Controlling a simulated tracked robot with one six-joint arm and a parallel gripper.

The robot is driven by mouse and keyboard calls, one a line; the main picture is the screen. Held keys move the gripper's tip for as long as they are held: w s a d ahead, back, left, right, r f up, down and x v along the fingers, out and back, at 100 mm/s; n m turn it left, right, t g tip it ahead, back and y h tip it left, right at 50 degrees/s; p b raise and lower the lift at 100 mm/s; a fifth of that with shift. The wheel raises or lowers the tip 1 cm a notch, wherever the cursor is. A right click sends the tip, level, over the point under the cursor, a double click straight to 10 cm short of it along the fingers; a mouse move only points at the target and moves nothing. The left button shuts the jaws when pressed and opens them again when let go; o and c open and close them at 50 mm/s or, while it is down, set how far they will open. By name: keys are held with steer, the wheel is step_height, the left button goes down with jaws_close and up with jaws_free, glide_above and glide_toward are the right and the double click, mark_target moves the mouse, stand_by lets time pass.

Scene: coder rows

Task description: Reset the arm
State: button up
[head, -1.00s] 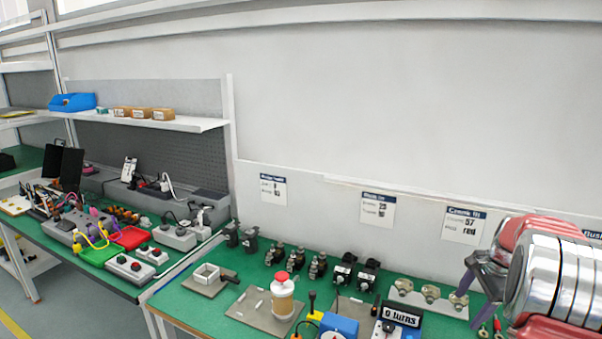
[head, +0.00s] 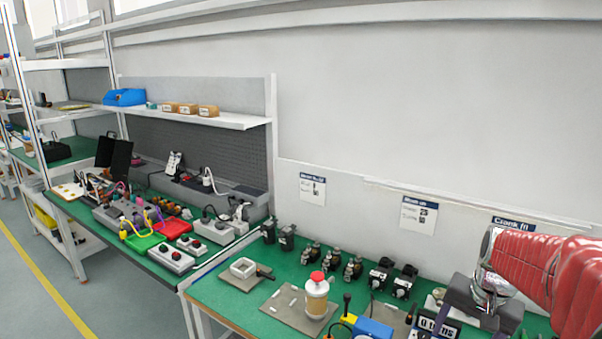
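My arm enters at the right edge of the head view as a red ribbed sleeve with a silver joint. My gripper (head: 484,305) is the dark grey part at its end, low over the right part of the green bench (head: 228,308). Its fingers are mostly hidden or turned away, so I cannot tell whether it is open or shut. I see nothing clearly held in it. It partly covers the counter display (head: 436,327) and the metal fittings behind it.
A jar with a red cap (head: 317,296) stands on a grey plate. Several dark connectors line the bench's back. A blue box (head: 374,329) sits at the front. A second bench at left holds red (head: 171,229) and green trays. Floor at lower left is clear.

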steer(key=s+a+r+n+t, duration=0.1)
steer(key=s+a+r+n, duration=0.2)
steer(key=s+a, duration=0.4)
steer(key=s+a+r+n+t, duration=0.2)
steer(key=s+a+n, duration=0.3)
steer(key=a, duration=0.7)
steer(key=shift+s+r+t, duration=0.3)
steer(key=shift+s+r, duration=0.15)
steer(key=shift+s, duration=0.55)
